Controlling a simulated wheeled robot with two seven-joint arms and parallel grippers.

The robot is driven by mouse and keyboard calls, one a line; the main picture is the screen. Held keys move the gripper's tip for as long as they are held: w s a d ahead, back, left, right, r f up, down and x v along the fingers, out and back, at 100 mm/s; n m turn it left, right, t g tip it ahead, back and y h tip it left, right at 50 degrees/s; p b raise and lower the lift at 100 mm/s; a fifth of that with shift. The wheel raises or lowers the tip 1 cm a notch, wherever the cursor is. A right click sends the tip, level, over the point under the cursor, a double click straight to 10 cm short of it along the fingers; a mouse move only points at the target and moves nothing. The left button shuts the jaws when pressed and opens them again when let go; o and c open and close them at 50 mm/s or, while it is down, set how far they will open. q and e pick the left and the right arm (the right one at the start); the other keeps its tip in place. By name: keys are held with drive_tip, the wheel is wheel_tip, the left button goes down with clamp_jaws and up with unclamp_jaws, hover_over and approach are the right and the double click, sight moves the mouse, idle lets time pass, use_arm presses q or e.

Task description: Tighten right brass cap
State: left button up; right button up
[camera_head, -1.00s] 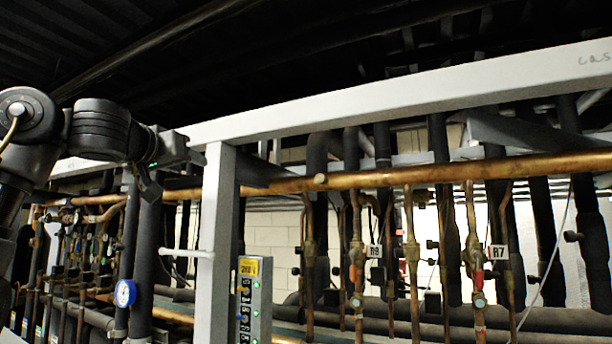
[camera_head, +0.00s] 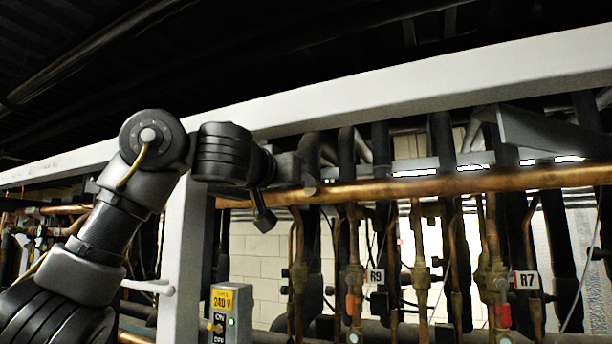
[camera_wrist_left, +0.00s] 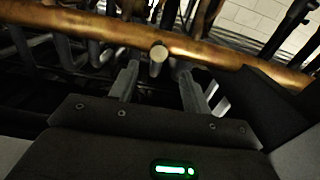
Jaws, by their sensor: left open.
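A round, stubby brass cap (camera_wrist_left: 158,60) sticks out from a long horizontal copper pipe (camera_wrist_left: 225,54) in the left wrist view. My left gripper (camera_wrist_left: 157,75) is open there, with one finger on each side of the cap in the picture. I cannot tell whether the fingers touch it. In the head view, the left gripper (camera_head: 292,170) is in front of the copper pipe (camera_head: 440,190), close to the cap (camera_head: 311,187), which is partly hidden. My right gripper is in neither view.
A pale beam (camera_head: 400,98) runs above the pipe, and an upright post (camera_head: 183,245) stands left of the gripper. A grey switch box (camera_head: 231,315) sits below. Several vertical pipes and valves, with R9 (camera_head: 376,276) and R7 (camera_head: 526,280) tags, crowd the right.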

sight(312, 190)
use_arm(q)
drive_tip(key=p+x, duration=0.3)
drive_tip(key=x, duration=0.3)
drive_tip(key=shift+p, duration=0.35)
drive_tip(key=shift+d, duration=0.1)
drive_tip(key=c, duration=1)
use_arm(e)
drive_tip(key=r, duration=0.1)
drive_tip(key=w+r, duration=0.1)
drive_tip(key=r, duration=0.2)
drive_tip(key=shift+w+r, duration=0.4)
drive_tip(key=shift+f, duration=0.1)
